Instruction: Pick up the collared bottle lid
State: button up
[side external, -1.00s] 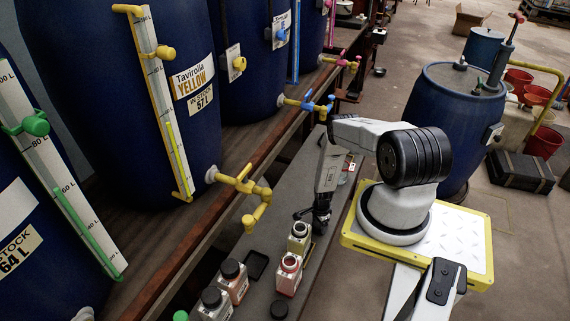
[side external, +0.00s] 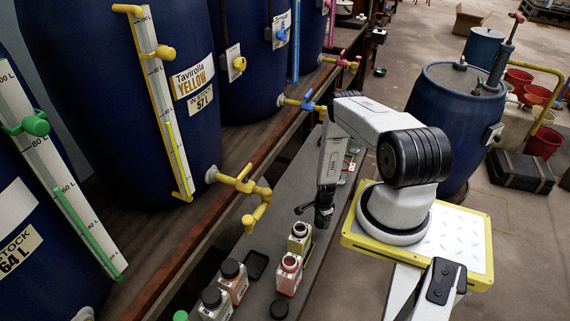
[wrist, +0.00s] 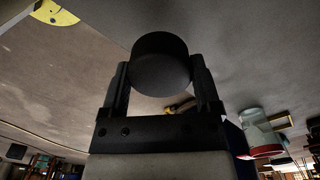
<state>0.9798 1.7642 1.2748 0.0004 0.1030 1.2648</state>
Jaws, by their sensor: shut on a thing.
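A dark round lid (wrist: 159,62) sits between the two fingers of my gripper (wrist: 159,78) in the wrist view. The fingers touch it on both sides, and it stands out past their tips. In the side view my gripper (side external: 321,212) is above the grey bench, just behind an open bottle with yellowish contents (side external: 300,238). The held lid is too small and dark there to tell from the fingers. Its collar cannot be made out.
An open bottle with red contents (side external: 288,275) stands nearer. Two black-capped bottles (side external: 233,281) (side external: 215,304) stand left of it, by a small black tray (side external: 256,265). Another dark round lid (side external: 279,309) lies on the bench. Blue vats with a yellow tap (side external: 243,183) line the left.

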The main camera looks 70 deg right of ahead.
jog(key=s+a+r, duration=0.8)
jog(key=s, duration=0.1)
jog(key=shift+a+r, duration=0.2)
jog(key=shift+a, duration=0.2)
dwell(0.7)
jog(key=n, duration=1.7)
send_near(300, 227)
jog(key=shift+s+d+f, duration=0.35)
jog(key=shift+s, duration=0.05)
jog(key=shift+w+a+r+n, duration=0.35)
jog(key=shift+w+n, duration=0.05)
jog(key=shift+n, duration=0.2)
jog(key=shift+f, duration=0.1)
jog(key=shift+f, duration=3.1)
